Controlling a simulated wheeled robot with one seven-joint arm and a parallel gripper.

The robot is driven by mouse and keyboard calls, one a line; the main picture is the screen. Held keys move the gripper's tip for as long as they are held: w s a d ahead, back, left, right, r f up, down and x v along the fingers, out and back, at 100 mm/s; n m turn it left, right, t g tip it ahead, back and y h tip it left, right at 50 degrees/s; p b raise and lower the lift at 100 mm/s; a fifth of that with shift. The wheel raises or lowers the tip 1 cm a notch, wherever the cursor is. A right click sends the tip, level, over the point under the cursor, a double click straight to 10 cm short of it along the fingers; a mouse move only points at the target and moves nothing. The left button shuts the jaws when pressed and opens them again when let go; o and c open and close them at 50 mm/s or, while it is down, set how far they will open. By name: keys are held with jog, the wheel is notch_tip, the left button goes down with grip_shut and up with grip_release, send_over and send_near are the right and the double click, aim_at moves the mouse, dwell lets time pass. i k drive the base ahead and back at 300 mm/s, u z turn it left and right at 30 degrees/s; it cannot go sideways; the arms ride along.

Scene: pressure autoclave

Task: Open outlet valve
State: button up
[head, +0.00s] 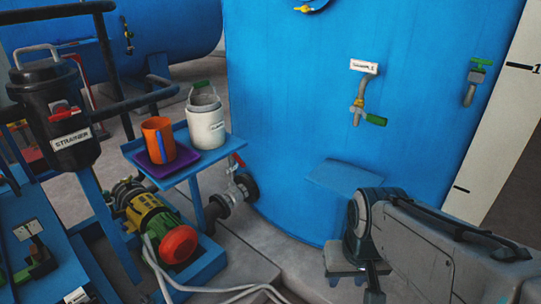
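A valve with a red lever (238,160) sits on the pipe fitting low on the big blue tank (310,100), right of the small blue shelf. No outlet label is legible, but it is the valve at the tank's low pipe connection (225,200). The lever slants, and its exact angle to the pipe is hard to read. My arm comes in from the lower right. Its end, my gripper (350,264), seems to be the grey part at the bottom centre-right, well right of the valve and not touching it. The fingers are not clearly shown.
A blue shelf (185,184) holds an orange mug (153,140) on a purple tray and a white canister (207,126). Below is a pump with a red end (179,244). A black strainer (57,110) stands left. A sample tap (358,105) and a blue ledge (345,177) are on the tank.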

aim_at(237, 158)
jog(key=z, duration=0.35)
jog(key=k, duration=0.75)
jog(key=u, duration=0.5)
jog(key=i, duration=1.65)
jog(key=z, duration=0.5)
